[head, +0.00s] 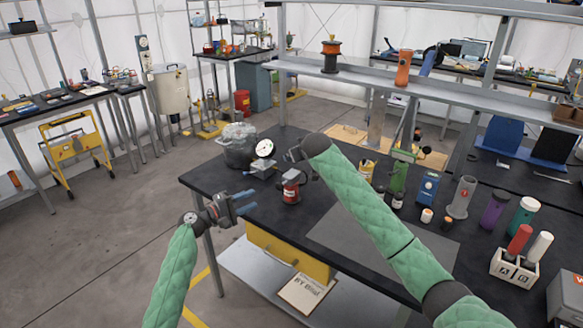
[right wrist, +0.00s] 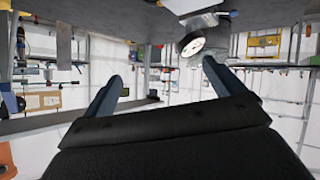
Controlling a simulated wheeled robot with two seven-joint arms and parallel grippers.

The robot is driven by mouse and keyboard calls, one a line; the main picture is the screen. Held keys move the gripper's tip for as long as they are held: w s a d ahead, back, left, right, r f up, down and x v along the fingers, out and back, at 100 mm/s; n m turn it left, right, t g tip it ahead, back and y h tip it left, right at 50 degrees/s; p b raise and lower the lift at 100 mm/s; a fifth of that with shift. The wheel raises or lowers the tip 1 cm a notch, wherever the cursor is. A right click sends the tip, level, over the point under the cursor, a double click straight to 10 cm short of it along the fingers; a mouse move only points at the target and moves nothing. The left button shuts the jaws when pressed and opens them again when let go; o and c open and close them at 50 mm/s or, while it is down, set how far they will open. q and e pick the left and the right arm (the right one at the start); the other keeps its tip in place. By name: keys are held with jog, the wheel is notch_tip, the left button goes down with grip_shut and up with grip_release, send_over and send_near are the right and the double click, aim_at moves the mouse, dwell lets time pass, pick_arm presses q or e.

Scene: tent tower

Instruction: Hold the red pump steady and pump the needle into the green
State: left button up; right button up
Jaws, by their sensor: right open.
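The red pump (head: 291,186), a small red body with a dark top, stands on the black table near its left front part. Behind it to the left is a round white gauge (head: 264,148) with a green patch; its needle is too small to read. The gauge dial also shows in the right wrist view (right wrist: 192,45), near the right finger. My left gripper (head: 250,201) is open and empty, left of the pump, near the table's front edge. My right gripper (right wrist: 162,70) is open and empty; in the head view it is beside the gauge, above and behind the pump, partly hidden by its arm.
Several bottles and jars, a blue meter (head: 427,188) and a grey cylinder (head: 461,197) stand to the right. A grey mat (head: 335,232) lies bare at the front. A shelf (head: 440,90) runs above the back.

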aim_at(292, 173)
jog(key=w+d+r+g+h, duration=0.2)
jog(key=w+d+r, duration=0.15)
jog(key=w, duration=0.45)
jog(key=s+a+f+g, duration=0.2)
jog(key=f+g, duration=0.1)
jog(key=s+a+f+m+g, duration=0.1)
jog(key=s+a+f+g, duration=0.1)
jog(key=f+g, duration=0.1)
jog(key=s+a+f+g, duration=0.2)
jog(key=f, duration=0.1)
jog(key=shift+s+a+f+m+g+h, duration=0.2)
jog(key=shift+a+m+g+h, duration=0.1)
jog(key=shift+g, duration=0.1)
jog(key=shift+s+a+f, duration=0.1)
jog(key=shift+s+f, duration=0.1)
jog(key=shift+s, duration=0.05)
jog(key=shift+s+f+g, duration=0.2)
jog(key=shift+f+g, duration=0.1)
jog(key=shift+f, duration=0.3)
jog(key=shift+a+f, duration=0.1)
jog(key=shift+f, duration=3.3)
jog(key=c, duration=1.3)
